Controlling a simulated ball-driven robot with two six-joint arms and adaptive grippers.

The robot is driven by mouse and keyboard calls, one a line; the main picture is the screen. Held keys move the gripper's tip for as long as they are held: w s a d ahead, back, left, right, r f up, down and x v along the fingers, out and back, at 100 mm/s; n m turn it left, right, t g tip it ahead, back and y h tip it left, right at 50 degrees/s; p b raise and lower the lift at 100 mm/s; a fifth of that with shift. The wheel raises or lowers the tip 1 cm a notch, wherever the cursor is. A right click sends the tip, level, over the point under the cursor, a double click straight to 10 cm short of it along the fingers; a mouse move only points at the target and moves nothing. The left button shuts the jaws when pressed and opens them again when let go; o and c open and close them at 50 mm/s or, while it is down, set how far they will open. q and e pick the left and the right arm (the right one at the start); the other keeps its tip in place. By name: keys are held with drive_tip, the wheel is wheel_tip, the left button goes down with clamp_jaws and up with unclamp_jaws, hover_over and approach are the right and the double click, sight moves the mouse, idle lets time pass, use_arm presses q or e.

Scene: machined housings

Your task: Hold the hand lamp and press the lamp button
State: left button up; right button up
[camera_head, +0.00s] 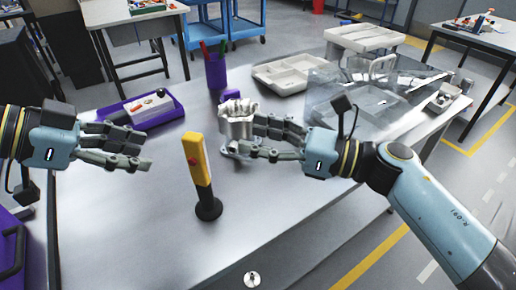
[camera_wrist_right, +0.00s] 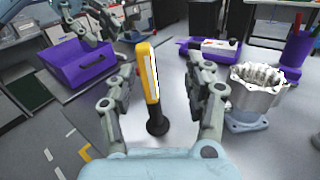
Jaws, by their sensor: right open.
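The yellow hand lamp (camera_head: 197,160) stands upright on its black round base on the table, between my two grippers. A small red spot, which looks like the lamp button (camera_head: 193,160), is on its side in the head view. In the right wrist view the lamp (camera_wrist_right: 147,75) shows a white strip and appears in the gap between my fingers. My right gripper (camera_head: 246,143) is open and empty, to the lamp's right and apart from it. My left gripper (camera_head: 148,150) is open and empty, to the lamp's left. It also shows in the right wrist view (camera_wrist_right: 112,22).
A grey machined housing (camera_head: 238,130) stands close behind my right fingers. A purple tray (camera_head: 172,116), a purple cup (camera_head: 215,72) with pens and a pale compartment tray (camera_head: 285,83) are farther back. A transparent case (camera_head: 345,115) is at right. The table front is largely clear.

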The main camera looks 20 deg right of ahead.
sight(201, 140)
drive_tip(key=shift+n+g, duration=0.4)
drive_tip(key=shift+n, duration=0.3)
drive_tip(key=x, duration=0.3)
drive_tip(key=s+a+x, duration=0.1)
drive_tip(key=x, duration=0.3)
drive_tip(key=s+x, duration=0.1)
drive_tip(key=x, duration=0.2)
drive_tip(key=shift+w+a+f, duration=0.1)
drive_tip(key=shift+a+f, duration=0.3)
drive_tip(key=shift+a, duration=0.05)
clamp_jaws()
use_arm(q)
clamp_jaws()
idle(0.4)
